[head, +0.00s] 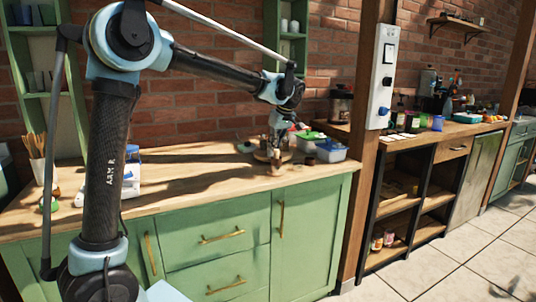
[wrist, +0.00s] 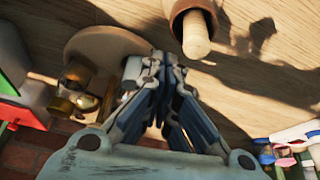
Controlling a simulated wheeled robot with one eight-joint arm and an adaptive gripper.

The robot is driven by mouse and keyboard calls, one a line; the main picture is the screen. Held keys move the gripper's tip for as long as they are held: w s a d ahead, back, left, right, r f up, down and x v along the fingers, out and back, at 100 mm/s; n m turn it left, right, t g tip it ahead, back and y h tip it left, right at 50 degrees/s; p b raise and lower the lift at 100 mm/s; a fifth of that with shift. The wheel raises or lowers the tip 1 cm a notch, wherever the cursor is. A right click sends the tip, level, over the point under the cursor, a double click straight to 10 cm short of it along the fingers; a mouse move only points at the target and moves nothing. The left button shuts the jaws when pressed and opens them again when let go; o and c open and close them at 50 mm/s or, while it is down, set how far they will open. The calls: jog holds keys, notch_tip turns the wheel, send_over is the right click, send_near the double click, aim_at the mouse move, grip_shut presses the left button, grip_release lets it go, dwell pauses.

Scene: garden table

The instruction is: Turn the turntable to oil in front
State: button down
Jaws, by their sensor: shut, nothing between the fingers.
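The turntable is a round wooden disc that shows in the wrist view (wrist: 98,40), with its rim close to the left of my fingertips. A brass-coloured item (wrist: 82,80) and a pale item (wrist: 131,70) stand on or over it. I cannot tell which item is the oil. My gripper (wrist: 166,62) is shut and empty, with its tips at the turntable's edge; contact is unclear. In the head view my gripper (head: 276,150) points down over the turntable (head: 260,157) on the wooden counter, partly hiding it and its items.
A brown cup-like piece with a pale wooden rod (wrist: 197,38) is just beyond my fingertips. A blue tub (head: 331,152) stands right of the turntable. A white-and-blue container (head: 130,172) is at the left. The counter's middle (head: 200,172) is clear.

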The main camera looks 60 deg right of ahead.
jog(key=d+v, duration=0.1)
jog(key=v, duration=0.4)
jog(key=w+a+m+g+h, duration=0.2)
jog(key=w+m+g+h, duration=0.15)
jog(key=w+m, duration=1.3)
jog(key=shift+n+g+y, duration=0.35)
jog(key=shift+n+g, duration=0.1)
jog(key=shift+n, duration=0.5)
jog(key=x, duration=0.3)
jog(key=w+x, duration=0.1)
jog(key=x, duration=0.6)
jog(key=shift+w+d+f, duration=0.1)
jog(key=shift+w+f, duration=0.05)
jog(key=shift+f, duration=0.15)
jog(key=shift+d+r, duration=0.1)
jog(key=shift+d, duration=1.85)
